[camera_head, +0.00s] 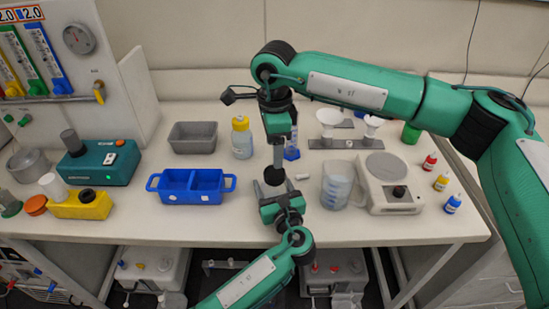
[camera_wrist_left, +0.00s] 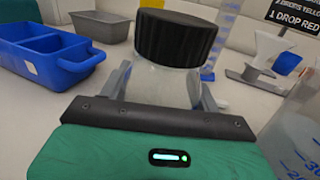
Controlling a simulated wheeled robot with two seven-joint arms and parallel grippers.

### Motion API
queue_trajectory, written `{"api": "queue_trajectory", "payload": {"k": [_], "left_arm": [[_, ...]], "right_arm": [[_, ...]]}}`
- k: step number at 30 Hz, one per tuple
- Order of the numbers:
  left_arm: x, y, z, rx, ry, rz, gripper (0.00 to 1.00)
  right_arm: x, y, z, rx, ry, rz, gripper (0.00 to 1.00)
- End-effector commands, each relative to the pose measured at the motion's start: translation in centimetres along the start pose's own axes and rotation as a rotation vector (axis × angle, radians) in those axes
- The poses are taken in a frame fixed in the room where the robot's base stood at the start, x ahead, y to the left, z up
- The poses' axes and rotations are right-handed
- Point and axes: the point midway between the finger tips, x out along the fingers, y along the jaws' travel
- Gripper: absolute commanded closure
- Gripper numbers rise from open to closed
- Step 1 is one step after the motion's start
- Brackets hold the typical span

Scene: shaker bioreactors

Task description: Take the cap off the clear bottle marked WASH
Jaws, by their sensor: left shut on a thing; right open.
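A clear bottle with a wide black ribbed cap (camera_head: 274,175) stands upright near the middle of the bench. The cap is on the bottle, and it shows large in the left wrist view (camera_wrist_left: 176,40) above the clear body (camera_wrist_left: 160,84). My left gripper (camera_head: 271,190) is shut on the bottle body, one finger on each side, below the cap. My right gripper (camera_head: 278,158) points down just above the cap and is open, with no contact visible in the head view. No WASH marking is readable; the gripper hides the lower body.
A blue two-part tray (camera_head: 191,198) is left of the bottle, with a grey bin (camera_head: 193,149) and yellow-capped bottle (camera_head: 242,145) behind. A clear beaker (camera_head: 337,191) and white scale (camera_head: 391,205) stand right. A blue-based cylinder (camera_head: 292,153) is close behind.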

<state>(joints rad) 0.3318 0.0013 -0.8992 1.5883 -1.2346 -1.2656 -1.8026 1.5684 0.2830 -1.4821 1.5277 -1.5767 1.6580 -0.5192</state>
Motion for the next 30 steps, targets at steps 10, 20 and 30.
{"api": "queue_trajectory", "payload": {"k": [10, 20, 30], "left_arm": [[-0.03, -0.01, -0.03, 0.0, 0.001, 0.0, 1.0], [-0.03, -0.01, -0.04, 0.0, 0.001, 0.0, 1.0], [-0.03, -0.01, -0.05, 0.0, 0.001, 0.0, 1.0]], "right_arm": [[0.03, 0.02, 0.04, 0.545, 0.001, 0.0, 0.35], [0.05, 0.02, 0.07, 1.074, 0.001, 0.0, 0.35], [0.01, 0.0, 0.05, 1.621, 0.0, -0.001, 0.35]]}}
